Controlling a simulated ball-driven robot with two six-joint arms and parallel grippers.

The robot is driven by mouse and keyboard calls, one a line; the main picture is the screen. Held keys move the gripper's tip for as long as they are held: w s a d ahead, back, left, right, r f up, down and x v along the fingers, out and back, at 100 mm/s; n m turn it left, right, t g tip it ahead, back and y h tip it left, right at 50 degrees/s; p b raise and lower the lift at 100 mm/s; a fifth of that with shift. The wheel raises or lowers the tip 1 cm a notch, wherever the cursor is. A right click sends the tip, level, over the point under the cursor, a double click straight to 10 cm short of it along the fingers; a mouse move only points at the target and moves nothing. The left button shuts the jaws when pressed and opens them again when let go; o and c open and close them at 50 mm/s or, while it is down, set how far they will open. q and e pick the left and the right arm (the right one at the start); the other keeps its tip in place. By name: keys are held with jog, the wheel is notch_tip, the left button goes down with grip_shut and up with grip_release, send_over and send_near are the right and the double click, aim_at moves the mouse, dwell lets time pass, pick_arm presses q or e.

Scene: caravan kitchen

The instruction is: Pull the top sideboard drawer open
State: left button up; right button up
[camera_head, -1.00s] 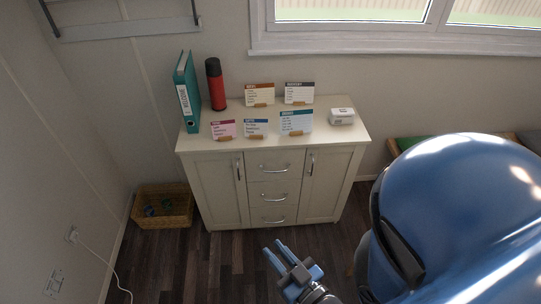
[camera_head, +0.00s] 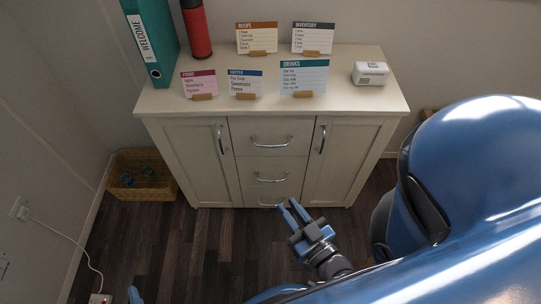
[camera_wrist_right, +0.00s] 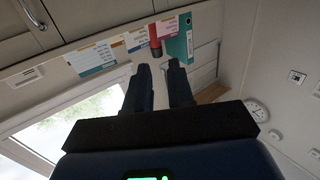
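The cream sideboard (camera_head: 182,148) has a middle column of three drawers, all closed. The top sideboard drawer (camera_head: 253,128) has a curved metal handle (camera_head: 271,142) across its front. My right gripper (camera_head: 289,206) is low in front of the sideboard, below the top drawer, and overlaps the bottom drawer's area in the head view. Its two fingers are apart with nothing between them, as the right wrist view (camera_wrist_right: 159,68) also shows. A small blue tip (camera_head: 133,295) at the bottom left edge may be my left gripper; its fingers cannot be made out.
On the sideboard top stand a teal binder (camera_head: 151,40), a red flask (camera_head: 196,30), several cards on small stands and a white box (camera_head: 370,74). A wicker basket (camera_head: 142,177) sits on the floor to the left. A white cable (camera_head: 75,250) lies near the left wall.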

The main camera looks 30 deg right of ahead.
notch_tip(320, 180, down, 14)
jog(key=r+b, duration=0.1)
jog(key=b, duration=1)
jog(key=n+t+h, duration=0.3)
jog(key=n, duration=1.5)
send_near(270, 146)
pick_arm(q)
notch_tip(270, 146, down, 13)
pick_arm(e)
jog(key=x, duration=1)
jog(key=shift+w+f, duration=0.1)
jog(key=shift+f, duration=0.15)
pick_arm(q)
jog(key=shift+a, duration=0.1)
pick_arm(e)
grip_shut()
